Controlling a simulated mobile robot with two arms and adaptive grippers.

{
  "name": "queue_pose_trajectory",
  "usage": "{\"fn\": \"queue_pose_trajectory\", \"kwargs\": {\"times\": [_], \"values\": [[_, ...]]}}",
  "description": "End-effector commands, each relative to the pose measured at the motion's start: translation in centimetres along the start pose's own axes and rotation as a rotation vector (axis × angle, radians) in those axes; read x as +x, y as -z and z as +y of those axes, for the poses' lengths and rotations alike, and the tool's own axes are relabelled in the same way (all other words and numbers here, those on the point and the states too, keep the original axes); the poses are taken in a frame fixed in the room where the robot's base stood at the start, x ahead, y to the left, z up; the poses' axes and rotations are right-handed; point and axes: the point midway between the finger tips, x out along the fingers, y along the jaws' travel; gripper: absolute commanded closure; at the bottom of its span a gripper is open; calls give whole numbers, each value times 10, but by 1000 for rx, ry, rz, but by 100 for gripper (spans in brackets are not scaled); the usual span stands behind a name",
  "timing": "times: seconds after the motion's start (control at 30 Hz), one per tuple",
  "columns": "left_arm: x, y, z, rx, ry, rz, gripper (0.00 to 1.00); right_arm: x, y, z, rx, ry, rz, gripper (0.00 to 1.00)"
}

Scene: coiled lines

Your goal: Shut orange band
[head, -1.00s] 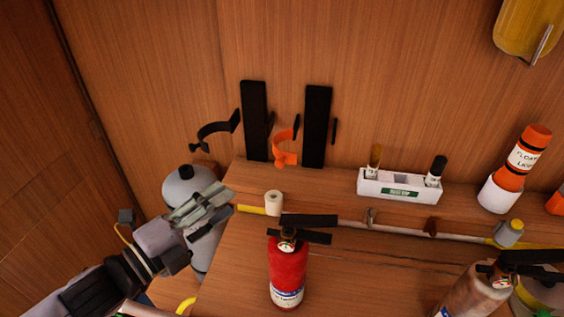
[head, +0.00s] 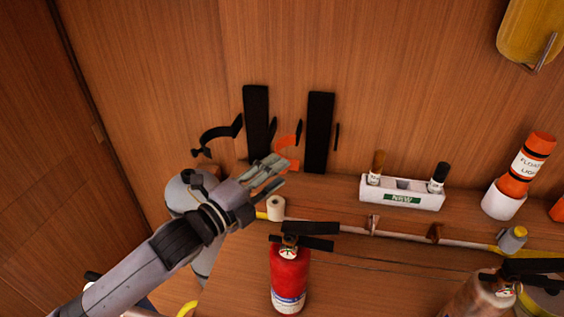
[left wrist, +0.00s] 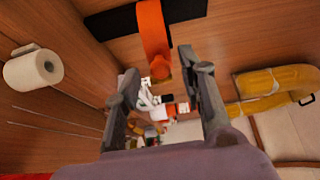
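The orange band (head: 290,137) is on the wooden back wall, beside a black upright strip. My left gripper (head: 278,172) is just in front of and below it and hides its lower part. In the left wrist view, the orange band (left wrist: 152,30) hangs across a black strip, with its rounded end ahead of the fingertips. My left gripper (left wrist: 158,65) is open there, with its two fingers well apart and nothing between them. I cannot tell whether a finger touches the band. My right gripper is not in view.
A black open band (head: 218,131) sits left of the strips (head: 320,132). A white holder (head: 402,193) with two markers is to the right. The wall above is clear.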

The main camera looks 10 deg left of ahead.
Motion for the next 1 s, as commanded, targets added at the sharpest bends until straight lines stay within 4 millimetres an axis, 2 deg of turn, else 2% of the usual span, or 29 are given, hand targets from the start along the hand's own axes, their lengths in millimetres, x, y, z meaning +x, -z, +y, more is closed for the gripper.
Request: {"fn": "queue_pose_trajectory", "kwargs": {"times": [0.1,0.2,0.57,1.0], "values": [[16,-1,-2,-2,2,-1,63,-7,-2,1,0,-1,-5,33],[24,0,-1,-2,1,-1,63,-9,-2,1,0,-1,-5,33],[28,0,0,-1,1,0,63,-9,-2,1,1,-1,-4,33],[28,0,0,-1,0,0,92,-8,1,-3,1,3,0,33]]}}
